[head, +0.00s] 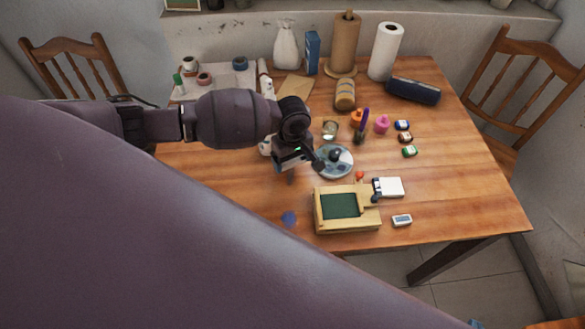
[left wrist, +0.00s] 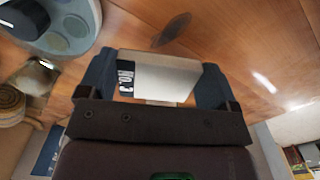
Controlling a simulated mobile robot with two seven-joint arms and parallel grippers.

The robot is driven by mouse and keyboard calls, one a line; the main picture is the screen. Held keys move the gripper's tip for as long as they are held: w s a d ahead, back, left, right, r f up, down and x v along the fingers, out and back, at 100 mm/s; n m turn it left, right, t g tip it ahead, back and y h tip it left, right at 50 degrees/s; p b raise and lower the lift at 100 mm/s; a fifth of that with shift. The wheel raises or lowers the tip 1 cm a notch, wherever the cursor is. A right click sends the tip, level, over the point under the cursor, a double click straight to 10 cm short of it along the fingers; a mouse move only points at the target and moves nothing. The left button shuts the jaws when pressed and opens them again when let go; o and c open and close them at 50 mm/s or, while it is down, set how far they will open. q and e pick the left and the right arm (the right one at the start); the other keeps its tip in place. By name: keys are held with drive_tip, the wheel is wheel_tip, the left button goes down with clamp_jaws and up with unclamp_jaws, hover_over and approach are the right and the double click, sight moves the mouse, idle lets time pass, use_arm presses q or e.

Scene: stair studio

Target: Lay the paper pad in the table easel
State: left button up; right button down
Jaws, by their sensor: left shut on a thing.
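The table easel (head: 318,212) is a pale wooden frame with a dark green inner panel. It lies near the table's front edge. My left gripper (head: 303,168) hangs above the table, up and left of the easel, beside the paint palette. In the left wrist view its two dark fingers (left wrist: 160,82) are shut on a flat white block with a black lettered band at one end, which I take for the paper pad (left wrist: 165,78). It is held clear of the table. In the head view my gripper mostly hides it. My right gripper is not in view.
A white block with a dark end (head: 391,187) lies right of the easel, and a small white-and-grey piece (head: 402,220) lies below it. The round palette (head: 345,163) is beside my gripper. Small paint jars (head: 402,125) stand farther right. The table's right front is clear.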

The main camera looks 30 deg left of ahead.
sight(292, 174)
use_arm(q)
drive_tip(key=shift+f+b, duration=0.35)
drive_tip(key=shift+f, duration=1.95)
drive_tip(key=shift+f, duration=0.1)
